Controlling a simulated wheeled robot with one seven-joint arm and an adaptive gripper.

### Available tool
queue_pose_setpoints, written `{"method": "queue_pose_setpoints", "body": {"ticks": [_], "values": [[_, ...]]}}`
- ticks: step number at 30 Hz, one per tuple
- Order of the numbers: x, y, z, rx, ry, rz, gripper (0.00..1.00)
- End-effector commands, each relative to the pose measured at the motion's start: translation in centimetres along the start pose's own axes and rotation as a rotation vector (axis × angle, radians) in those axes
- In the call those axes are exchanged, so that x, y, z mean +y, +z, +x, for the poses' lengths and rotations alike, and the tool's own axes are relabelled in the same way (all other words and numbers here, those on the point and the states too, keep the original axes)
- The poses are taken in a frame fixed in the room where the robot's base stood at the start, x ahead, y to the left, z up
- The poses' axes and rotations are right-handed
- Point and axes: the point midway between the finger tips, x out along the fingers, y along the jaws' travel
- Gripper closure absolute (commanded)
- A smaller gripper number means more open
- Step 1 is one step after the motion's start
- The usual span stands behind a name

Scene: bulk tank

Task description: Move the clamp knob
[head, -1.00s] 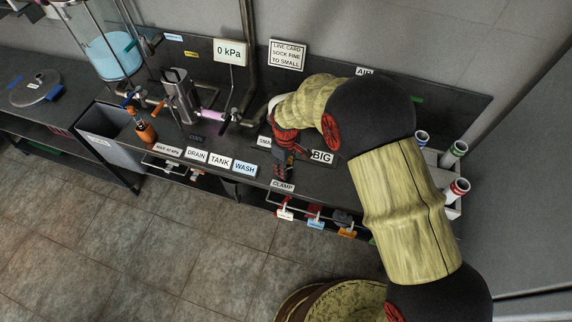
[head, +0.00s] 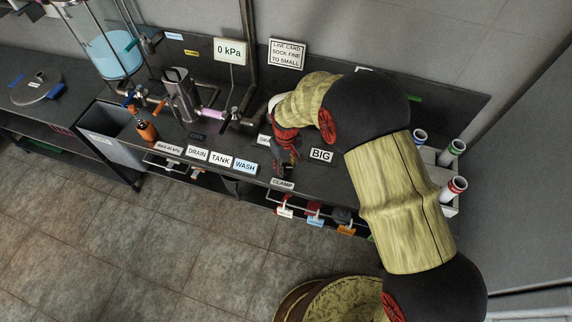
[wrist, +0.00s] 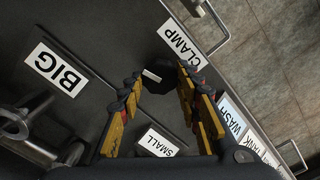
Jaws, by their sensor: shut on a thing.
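The clamp knob (wrist: 162,84) is a dark, faceted knob with a short white bar on it, between my fingertips in the wrist view. My gripper (wrist: 157,78) is shut on it, one finger on each side. The CLAMP label (wrist: 180,46) lies just beyond the knob. In the head view my gripper (head: 282,170) reaches down to the bench just behind the CLAMP label (head: 283,184), and the knob is hard to make out there.
To the left stand DRAIN, TANK and WASH labels (head: 221,160), an orange bottle (head: 146,131) and a steel vessel (head: 180,97). A gauge display (head: 229,51) reads 0 kPa. Capped tubes (head: 452,150) stand at right.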

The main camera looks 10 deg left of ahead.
Motion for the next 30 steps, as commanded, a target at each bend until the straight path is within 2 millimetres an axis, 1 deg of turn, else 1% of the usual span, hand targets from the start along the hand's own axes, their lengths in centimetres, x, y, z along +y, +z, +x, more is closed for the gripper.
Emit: {"method": "queue_pose_setpoints", "body": {"ticks": [5,6,15,25,28,30], "values": [[0.0,-0.1,-0.1,0.002,0.0,-0.001,0.92],[0.0,-0.1,-0.1,0.002,0.0,-0.001,0.65],[0.0,0.0,0.0,0.001,0.0,-0.001,0.48],[0.0,-0.1,-0.2,0.001,0.0,-0.002,0.48],[0.0,-0.1,-1.1,0.003,0.001,-0.002,0.48],[0.0,-0.2,-2.1,0.004,0.001,-0.002,0.48]]}}
